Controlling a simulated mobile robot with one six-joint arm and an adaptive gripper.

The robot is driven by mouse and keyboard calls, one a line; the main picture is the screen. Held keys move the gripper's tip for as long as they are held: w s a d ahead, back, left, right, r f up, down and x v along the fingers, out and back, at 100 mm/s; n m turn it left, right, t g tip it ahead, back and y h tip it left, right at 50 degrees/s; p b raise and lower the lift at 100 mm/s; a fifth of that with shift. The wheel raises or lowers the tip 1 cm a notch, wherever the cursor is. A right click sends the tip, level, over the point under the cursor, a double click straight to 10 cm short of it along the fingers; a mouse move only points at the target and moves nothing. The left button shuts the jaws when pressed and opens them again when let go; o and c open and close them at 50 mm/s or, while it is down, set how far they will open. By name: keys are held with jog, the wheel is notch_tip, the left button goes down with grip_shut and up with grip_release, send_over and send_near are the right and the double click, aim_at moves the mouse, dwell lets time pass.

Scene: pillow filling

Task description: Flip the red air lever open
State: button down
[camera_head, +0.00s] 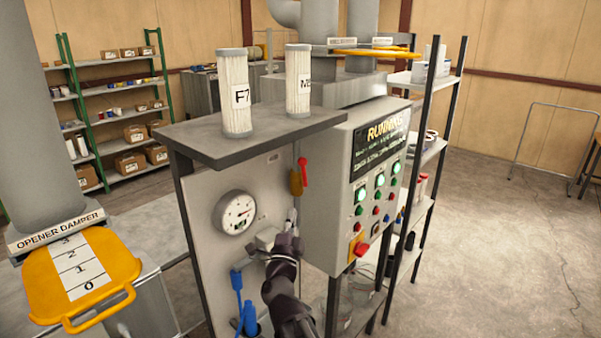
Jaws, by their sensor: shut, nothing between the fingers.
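The red air lever (303,171) is on the grey panel (210,180), just left of the control cabinet. It points upward from a yellow-orange valve body (295,184). My gripper (291,222) is in front of the panel, below the lever and apart from it. Its fingers are shut with nothing held. The dark wrist hides part of the panel and fittings behind it.
A round gauge (237,213) and a blue hose (238,287) are left of my gripper. The control cabinet (325,195), its screen reading "RUNNING", juts out close on the right. Two white filter cylinders stand on the shelf (190,140) above. A yellow damper plate (45,285) is at left.

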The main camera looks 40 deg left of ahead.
aim_at(304, 166)
jog(key=shift+w, duration=0.1)
jog(key=p+x, duration=0.6)
jog(key=x, duration=0.7)
jog(key=shift+w+a+r, duration=0.15)
jog(key=shift+w+r, duration=0.1)
jog(key=shift+w, duration=0.05)
jog(key=shift+w, duration=0.1)
jog(key=shift+w+r+p, duration=0.4)
jog(key=shift+w+p, duration=0.15)
jog(key=shift+w, duration=0.15)
jog(key=shift+s+f, duration=0.1)
jog(key=shift+s+d+f+b, duration=0.2)
jog(key=shift+s+d+b, duration=0.1)
jog(key=shift+s+d, duration=0.05)
jog(key=s+r+b+v, duration=0.1)
jog(key=b+v, duration=0.3)
jog(key=v, duration=0.8)
jog(key=shift+s+r, duration=0.25)
jog(key=shift+s, duration=0.15)
